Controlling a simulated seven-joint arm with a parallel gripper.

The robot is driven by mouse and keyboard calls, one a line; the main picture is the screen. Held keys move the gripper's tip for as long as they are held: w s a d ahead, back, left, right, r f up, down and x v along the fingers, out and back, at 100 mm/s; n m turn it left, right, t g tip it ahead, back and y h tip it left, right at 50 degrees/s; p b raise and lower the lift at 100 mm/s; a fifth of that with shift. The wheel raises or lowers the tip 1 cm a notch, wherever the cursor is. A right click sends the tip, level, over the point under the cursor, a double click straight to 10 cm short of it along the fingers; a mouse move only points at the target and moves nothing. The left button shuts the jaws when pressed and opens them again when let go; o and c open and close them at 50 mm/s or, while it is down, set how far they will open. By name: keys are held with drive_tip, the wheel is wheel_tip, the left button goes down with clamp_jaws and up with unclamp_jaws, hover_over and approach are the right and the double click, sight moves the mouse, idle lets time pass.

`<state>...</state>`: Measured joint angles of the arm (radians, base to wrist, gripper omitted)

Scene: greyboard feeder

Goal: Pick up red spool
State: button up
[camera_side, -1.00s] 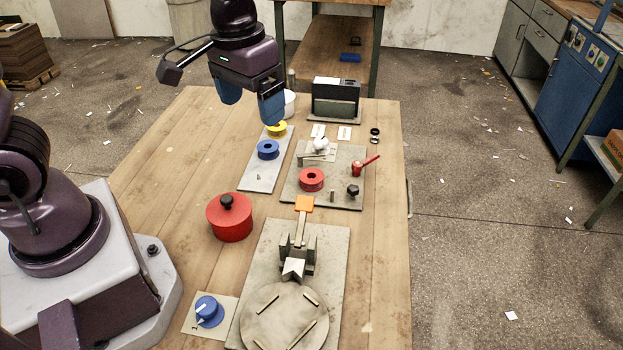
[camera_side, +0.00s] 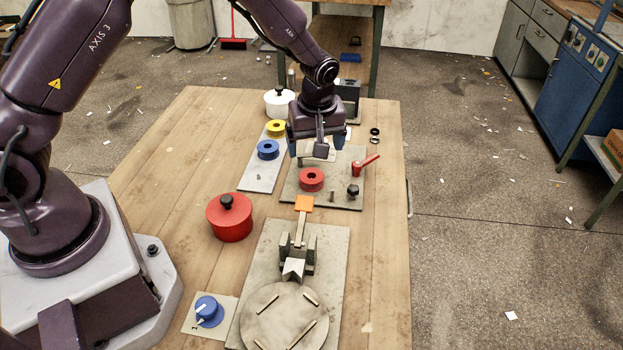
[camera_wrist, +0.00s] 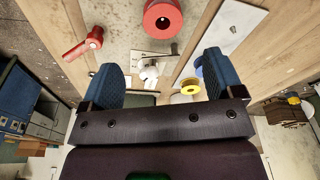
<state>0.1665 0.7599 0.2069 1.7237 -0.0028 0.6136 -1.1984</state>
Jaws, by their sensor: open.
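The red spool (camera_side: 311,179) is a short ring with a central hole, lying flat on the grey plate (camera_side: 350,198) in the side view. In the wrist view the red spool (camera_wrist: 163,17) is at the top edge, partly cut off, beyond my fingertips. My gripper (camera_side: 316,146) is above the far part of that plate, behind the spool and apart from it. In the wrist view my gripper (camera_wrist: 158,75) shows two blue fingers spread wide with nothing held between them.
Blue (camera_side: 268,149) and yellow (camera_side: 276,128) spools sit on a narrow plate to the left. A red lidded pot (camera_side: 230,218) and an orange-tipped fixture (camera_side: 304,203) are nearer. Bare wood lies left.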

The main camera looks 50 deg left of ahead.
hover_over(312, 179)
drive_tip(key=f, duration=0.4)
drive_tip(key=shift+d, duration=0.3)
drive_tip(key=f, duration=0.5)
drive_tip(key=shift+a+f, duration=0.1)
drive_tip(key=shift+a, duration=0.2)
drive_tip(key=shift+c, duration=0.3)
drive_tip(key=c, duration=0.9)
